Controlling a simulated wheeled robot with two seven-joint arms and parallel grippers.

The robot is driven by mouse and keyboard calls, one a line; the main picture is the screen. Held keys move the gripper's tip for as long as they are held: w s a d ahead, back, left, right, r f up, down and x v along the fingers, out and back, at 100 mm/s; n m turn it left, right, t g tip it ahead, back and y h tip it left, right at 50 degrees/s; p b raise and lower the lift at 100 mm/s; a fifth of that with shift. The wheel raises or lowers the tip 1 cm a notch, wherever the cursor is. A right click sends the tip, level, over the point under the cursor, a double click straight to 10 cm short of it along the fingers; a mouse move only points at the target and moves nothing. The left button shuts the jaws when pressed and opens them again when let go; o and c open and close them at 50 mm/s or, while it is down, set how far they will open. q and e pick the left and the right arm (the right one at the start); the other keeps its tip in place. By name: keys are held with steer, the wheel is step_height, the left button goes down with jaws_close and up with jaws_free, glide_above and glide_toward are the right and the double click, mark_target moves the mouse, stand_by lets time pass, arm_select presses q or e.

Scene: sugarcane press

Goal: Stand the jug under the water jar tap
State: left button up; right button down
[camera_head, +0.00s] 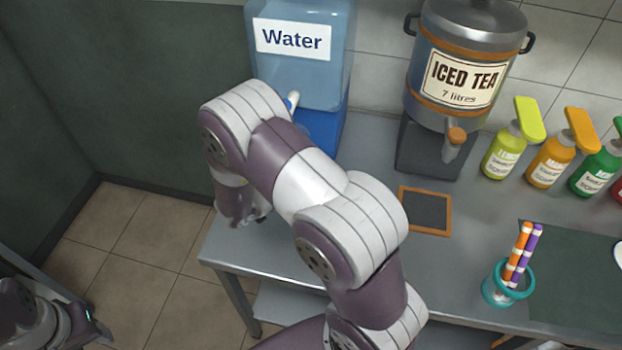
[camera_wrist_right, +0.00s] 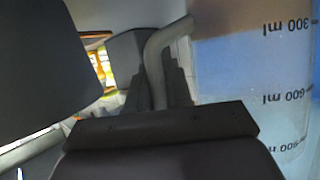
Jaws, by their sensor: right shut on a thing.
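The water jar (camera_head: 340,50) is pale blue with a "Water" label and stands on a blue base (camera_head: 328,130) at the back of the counter. Its white and blue tap (camera_head: 292,101) is partly hidden by my right arm. The clear jug (camera_wrist_right: 245,90) with ml marks fills the right of the right wrist view, its marks reading upside down. My right gripper (camera_wrist_right: 158,90) is shut on the jug's grey handle (camera_wrist_right: 156,62). In the head view my right arm hides the jug, so its place under the tap cannot be told. My left gripper (camera_head: 92,328) is at the lower left, its fingers unclear.
An iced tea dispenser (camera_head: 460,60) stands right of the jar, with a wood-framed dark mat (camera_head: 426,210) before it. Several syrup bottles (camera_head: 505,150) line the right back. A teal cup (camera_head: 508,285) holds striped sticks. The counter's left edge lies near my right wrist.

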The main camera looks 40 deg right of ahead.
steer(key=shift+a+f, duration=0.1)
steer(key=shift+f, duration=0.2)
steer(key=shift+f, duration=0.2)
steer(key=c, duration=1)
jaws_free()
